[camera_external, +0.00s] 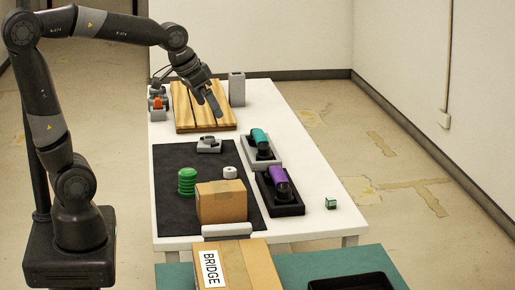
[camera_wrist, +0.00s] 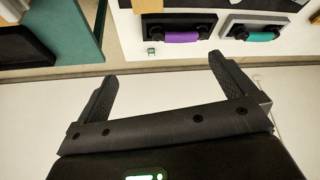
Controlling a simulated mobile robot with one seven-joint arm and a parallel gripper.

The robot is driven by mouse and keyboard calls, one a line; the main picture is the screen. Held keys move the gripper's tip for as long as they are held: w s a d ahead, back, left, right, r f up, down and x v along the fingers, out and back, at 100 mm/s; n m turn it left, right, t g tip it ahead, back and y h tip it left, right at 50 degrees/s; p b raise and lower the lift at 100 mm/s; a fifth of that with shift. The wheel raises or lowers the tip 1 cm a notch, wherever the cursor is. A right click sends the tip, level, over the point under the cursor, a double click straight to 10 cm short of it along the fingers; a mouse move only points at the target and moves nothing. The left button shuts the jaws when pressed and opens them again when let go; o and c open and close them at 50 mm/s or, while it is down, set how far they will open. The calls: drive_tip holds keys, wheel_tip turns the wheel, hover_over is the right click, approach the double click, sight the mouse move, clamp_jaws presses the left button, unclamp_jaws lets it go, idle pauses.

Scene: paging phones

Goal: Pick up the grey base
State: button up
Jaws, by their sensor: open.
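The grey base (camera_external: 274,158) is a shallow grey cradle on the right side of the white table, with a teal handset (camera_external: 260,138) lying in it. It also shows at the top right of the wrist view (camera_wrist: 258,19). My gripper (camera_external: 214,106) is above the wooden board, back and left of the grey base, apart from it. In the wrist view my gripper (camera_wrist: 163,68) has its two fingers spread with nothing between them. A black base (camera_external: 292,208) with a purple handset (camera_external: 278,181) sits just in front of the grey base.
A slatted wooden board (camera_external: 190,121) and a grey upright block (camera_external: 237,89) stand at the back. A small grey device (camera_external: 209,147), green stack (camera_external: 187,182) and cardboard box (camera_external: 222,204) are on the dark mat (camera_external: 168,208). A small green cube (camera_external: 331,203) sits near the right edge.

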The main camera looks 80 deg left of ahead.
drive_tip(key=w+a+f+n+y, duration=0.1)
drive_tip(key=w+a, duration=0.2)
drive_tip(key=a, duration=0.4)
drive_tip(key=w+a+f+n, duration=0.2)
drive_tip(key=w+a, duration=0.2)
drive_tip(key=a, duration=0.3)
drive_tip(key=n+g+y, duration=0.1)
drive_tip(key=n+g, duration=0.2)
drive_tip(key=n, duration=0.2)
hover_over(208, 144)
wheel_tip(208, 144, down, 22)
drive_tip(key=shift+r, duration=0.1)
drive_tip(key=shift+x, duration=3)
drive_tip(key=shift+w+d+t, duration=0.1)
drive_tip(key=shift+w+t, duration=0.1)
drive_tip(key=shift+t, duration=0.1)
drive_tip(key=shift+c, duration=0.6)
drive_tip(key=c, duration=0.9)
